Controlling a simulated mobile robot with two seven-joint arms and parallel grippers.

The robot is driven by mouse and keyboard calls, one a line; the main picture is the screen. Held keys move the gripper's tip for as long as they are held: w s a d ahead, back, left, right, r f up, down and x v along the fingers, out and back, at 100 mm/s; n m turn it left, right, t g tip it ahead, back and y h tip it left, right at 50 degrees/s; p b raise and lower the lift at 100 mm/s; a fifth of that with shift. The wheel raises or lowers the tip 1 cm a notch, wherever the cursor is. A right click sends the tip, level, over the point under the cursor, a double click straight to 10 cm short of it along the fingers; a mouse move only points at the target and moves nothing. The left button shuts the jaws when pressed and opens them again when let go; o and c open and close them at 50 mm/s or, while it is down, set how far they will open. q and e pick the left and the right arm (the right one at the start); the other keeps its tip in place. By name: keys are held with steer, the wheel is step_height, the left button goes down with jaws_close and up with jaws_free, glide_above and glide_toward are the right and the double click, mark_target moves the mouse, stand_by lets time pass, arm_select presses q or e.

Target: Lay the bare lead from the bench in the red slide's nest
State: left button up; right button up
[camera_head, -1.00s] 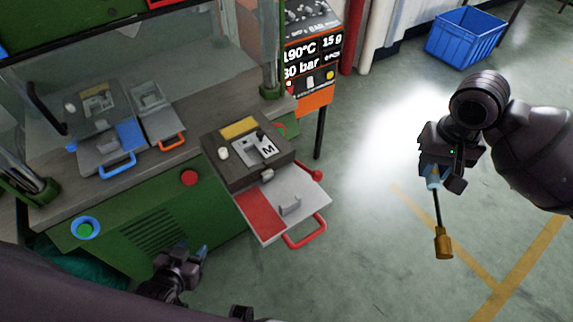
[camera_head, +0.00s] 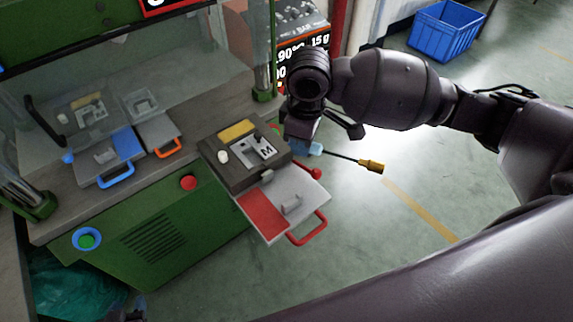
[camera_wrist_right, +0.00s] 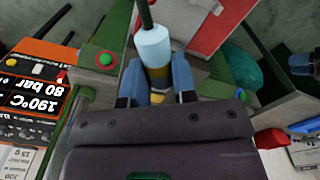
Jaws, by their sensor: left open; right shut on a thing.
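The lead has a pale blue body (camera_wrist_right: 153,46), a black cable and a brass-orange end (camera_head: 371,167). My right gripper (camera_head: 309,146) is shut on its pale blue body. The lead hangs in the air beyond the right side of the red slide, its cable pointing right and slightly down. The red slide (camera_head: 262,212) is pulled out toward the front, with a red handle and a small raised grey nest (camera_head: 290,205). No lead shows in the nest. My left gripper (camera_head: 138,304) shows only partly at the bottom left edge; it is open, away from the slide.
A dark mould block (camera_head: 225,165) stands behind the red slide. Blue (camera_head: 126,143) and orange-handled (camera_head: 160,133) slides lie further left on the bench. A blue crate (camera_head: 445,30) stands on the floor.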

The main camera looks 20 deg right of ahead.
steer(key=n, duration=0.2)
steer(key=a+n, duration=0.1)
steer(key=n, duration=0.1)
steer(key=shift+s, duration=0.2)
arm_select(q)
steer(key=r+p, duration=0.2)
steer(key=r, duration=0.1)
steer(key=w+r+p, duration=0.1)
steer(key=r+p, duration=0.1)
steer(key=shift+r, duration=0.15)
arm_select(e)
steer(key=s+a+n, duration=0.1)
steer(key=n, duration=0.7)
steer(key=s+a+f+n, duration=0.1)
steer(key=n, duration=0.8)
steer(key=s+a+f+n, duration=0.1)
steer(key=s+n, duration=0.1)
steer(key=n, duration=0.6)
steer(key=shift+a+f+n, duration=0.15)
steer(key=shift+a+n, duration=0.1)
steer(key=shift+n, duration=0.05)
steer(key=shift+w, duration=0.1)
arm_select(q)
steer(key=shift+r, duration=0.25)
